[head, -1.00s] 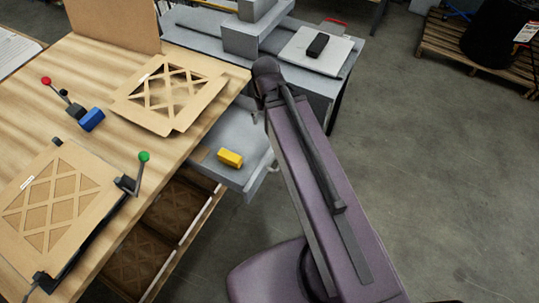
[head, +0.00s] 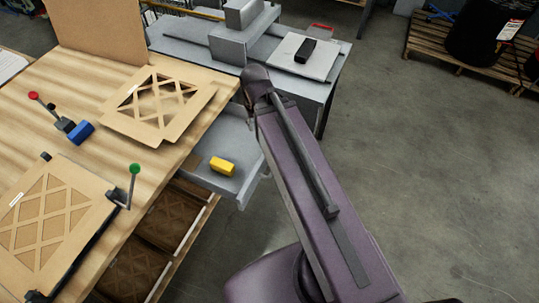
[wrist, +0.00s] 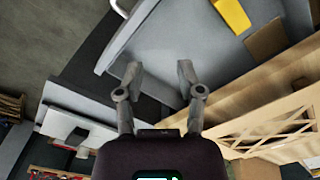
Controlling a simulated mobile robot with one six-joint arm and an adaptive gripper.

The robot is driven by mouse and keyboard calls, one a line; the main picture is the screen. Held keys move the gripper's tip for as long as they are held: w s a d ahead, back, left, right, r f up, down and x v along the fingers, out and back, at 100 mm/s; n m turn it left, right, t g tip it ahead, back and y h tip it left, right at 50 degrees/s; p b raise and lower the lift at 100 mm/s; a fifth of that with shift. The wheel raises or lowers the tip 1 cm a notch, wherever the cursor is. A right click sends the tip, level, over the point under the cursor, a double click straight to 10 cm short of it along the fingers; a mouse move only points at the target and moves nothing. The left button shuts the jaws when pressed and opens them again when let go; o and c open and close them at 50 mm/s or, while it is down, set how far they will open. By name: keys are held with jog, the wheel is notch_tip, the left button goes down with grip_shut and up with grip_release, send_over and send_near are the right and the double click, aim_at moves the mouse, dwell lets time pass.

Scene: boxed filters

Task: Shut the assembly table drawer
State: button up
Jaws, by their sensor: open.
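The assembly table drawer (head: 238,190) is a grey metal tray pulled out from under the wooden assembly table (head: 150,165). A yellow block (head: 222,166) lies inside it, and a brown piece lies near its table side. In the wrist view the drawer (wrist: 180,38) fills the upper middle, with the yellow block (wrist: 232,14) at the top. The drawer's handle (wrist: 118,8) shows partly at the top edge. My gripper (wrist: 160,72) is open and empty, its fingers pointing at the drawer's side wall. Whether they touch it I cannot tell. In the head view my arm hides the gripper.
A grey bench (head: 190,45) with a machine and a pale plate (head: 301,57) carrying a black object stands behind the drawer. Lattice filter frames (head: 155,104) and clamps lie on the table. Boxed filters fill the shelf below.

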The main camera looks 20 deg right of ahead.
jog(key=shift+f+b, duration=0.35)
jog(key=shift+f, duration=0.2)
jog(key=c, duration=0.3)
notch_tip(320, 180, down, 2)
jog(key=shift+f+b, duration=0.2)
jog(key=shift+b, duration=1)
grip_shut()
jog(key=shift+d+r, duration=0.1)
